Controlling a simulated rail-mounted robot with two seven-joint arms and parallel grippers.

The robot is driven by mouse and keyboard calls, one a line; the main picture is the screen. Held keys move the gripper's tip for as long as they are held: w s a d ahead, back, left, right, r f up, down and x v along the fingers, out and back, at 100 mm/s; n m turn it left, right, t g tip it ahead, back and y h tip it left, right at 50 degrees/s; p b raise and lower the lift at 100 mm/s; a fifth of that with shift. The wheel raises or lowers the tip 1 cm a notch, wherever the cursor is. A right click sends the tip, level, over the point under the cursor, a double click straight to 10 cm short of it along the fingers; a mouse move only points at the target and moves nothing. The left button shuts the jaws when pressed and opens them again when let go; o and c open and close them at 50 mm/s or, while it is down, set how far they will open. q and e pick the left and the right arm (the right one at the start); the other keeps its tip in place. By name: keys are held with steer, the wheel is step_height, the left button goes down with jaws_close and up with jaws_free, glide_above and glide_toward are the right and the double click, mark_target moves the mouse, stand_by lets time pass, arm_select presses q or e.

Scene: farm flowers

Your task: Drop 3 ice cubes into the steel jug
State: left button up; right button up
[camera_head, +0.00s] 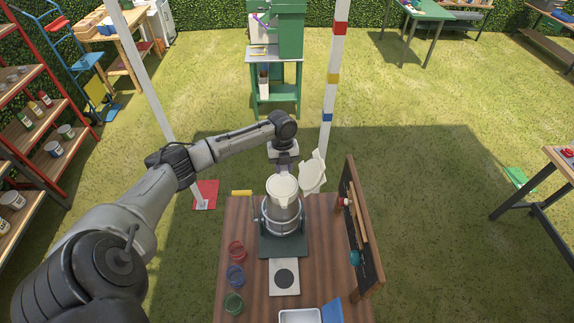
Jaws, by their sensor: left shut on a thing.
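A steel, pot-like vessel (283,216), which looks like the steel jug, stands on a dark green mat (268,252) on the wooden table. A cream, lid-like piece (282,191) covers its top in this view, so its inside is hidden. Another cream piece (313,173) stands tilted just right of it. My left gripper (284,168) points down at the far edge of the cream top. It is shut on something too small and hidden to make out. No ice cubes can be told apart. My right gripper is out of view.
Red (237,250), blue (235,275) and green (233,302) jars line the table's left side. A white plate with a dark disc (285,279) and a white tray (300,316) lie in front. A blackboard (360,232) stands along the right edge.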

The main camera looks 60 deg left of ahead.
arm_select(q)
step_height(320, 180, down, 5)
steer(key=b, duration=0.4)
steer(key=shift+f, duration=0.15)
steer(key=o, duration=1)
step_height(320, 180, up, 14)
steer(key=b, duration=0.3)
glide_above(284, 175)
steer(key=w+a, duration=0.2)
steer(key=a, duration=0.2)
steer(key=shift+s+d+f, duration=0.15)
steer(key=shift+s+d, duration=0.1)
